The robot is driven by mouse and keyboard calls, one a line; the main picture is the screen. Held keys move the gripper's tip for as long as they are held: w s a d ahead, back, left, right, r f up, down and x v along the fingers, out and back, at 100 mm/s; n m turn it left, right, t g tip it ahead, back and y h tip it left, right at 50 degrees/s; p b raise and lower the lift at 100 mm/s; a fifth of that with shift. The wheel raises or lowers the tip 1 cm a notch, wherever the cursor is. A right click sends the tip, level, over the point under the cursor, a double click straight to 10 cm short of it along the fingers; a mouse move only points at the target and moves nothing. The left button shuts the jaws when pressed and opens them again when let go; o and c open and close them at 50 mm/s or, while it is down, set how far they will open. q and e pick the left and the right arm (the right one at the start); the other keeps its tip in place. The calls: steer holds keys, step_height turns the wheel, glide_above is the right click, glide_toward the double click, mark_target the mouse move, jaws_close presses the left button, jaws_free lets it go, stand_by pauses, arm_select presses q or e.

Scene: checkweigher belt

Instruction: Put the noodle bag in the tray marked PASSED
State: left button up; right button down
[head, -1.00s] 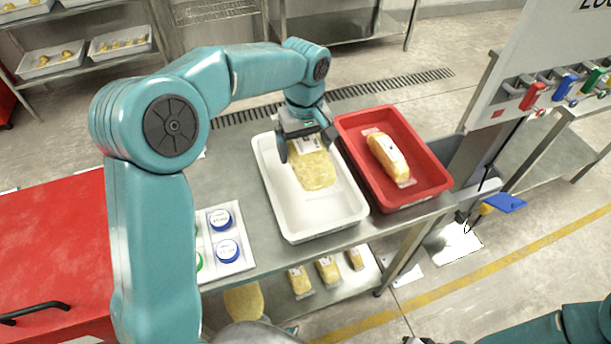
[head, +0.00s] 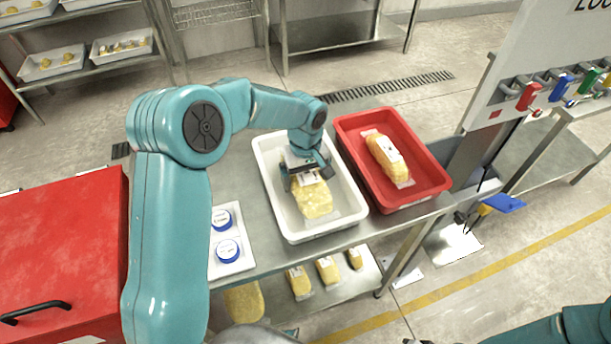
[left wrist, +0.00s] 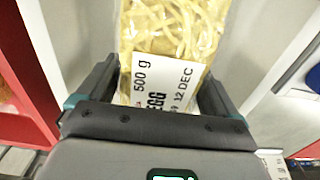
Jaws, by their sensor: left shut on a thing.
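The noodle bag (head: 315,200) is a clear bag of yellow noodles with a white label at its gripped end. My left gripper (head: 308,174) is shut on that labelled end, and the bag hangs over or lies inside the white tray (head: 275,205). I cannot tell whether it touches the tray floor. In the left wrist view the bag (left wrist: 172,28) sits between both fingers (left wrist: 158,85), its label reading 500 g, EGG, 12 DEC. No PASSED marking is readable on the white tray.
A red tray (head: 432,180) with another yellow pack (head: 386,157) stands right beside the white tray. A white holder with blue-rimmed round pieces (head: 228,250) lies to the left. A red cabinet (head: 60,235) is at far left. More packs (head: 327,270) lie on the lower shelf.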

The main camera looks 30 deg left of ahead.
arm_select(q)
steer(key=o, duration=1.1)
steer(key=shift+r, duration=0.1)
steer(key=shift+w+r, duration=0.1)
steer(key=shift+r, duration=0.25)
step_height(320, 180, up, 11)
steer(key=shift+r, duration=0.15)
